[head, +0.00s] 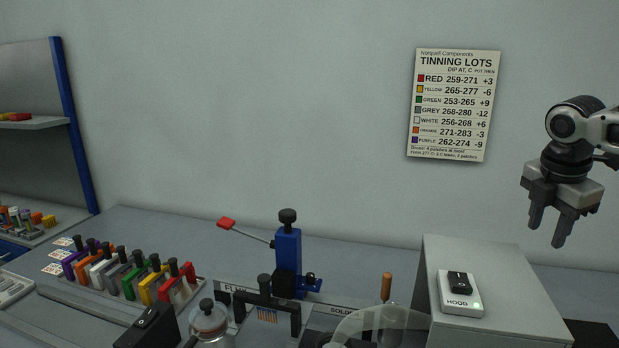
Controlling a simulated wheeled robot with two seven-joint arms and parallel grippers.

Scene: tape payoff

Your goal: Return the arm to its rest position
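My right gripper (548,228) hangs in the air at the right edge of the head view, above and to the right of the grey box (500,262). Its two dark fingers point down and stand apart, with nothing between them. It touches nothing that I can see. My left gripper is not in view.
A white HOOD switch (461,292) sits on the grey box. A blue stand (288,250) with a red-tipped lever (227,223) stands mid-bench. A rack of several coloured clips (128,278) is at left, by blue-posted shelves (66,120). A TINNING LOTS chart (453,104) hangs on the wall.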

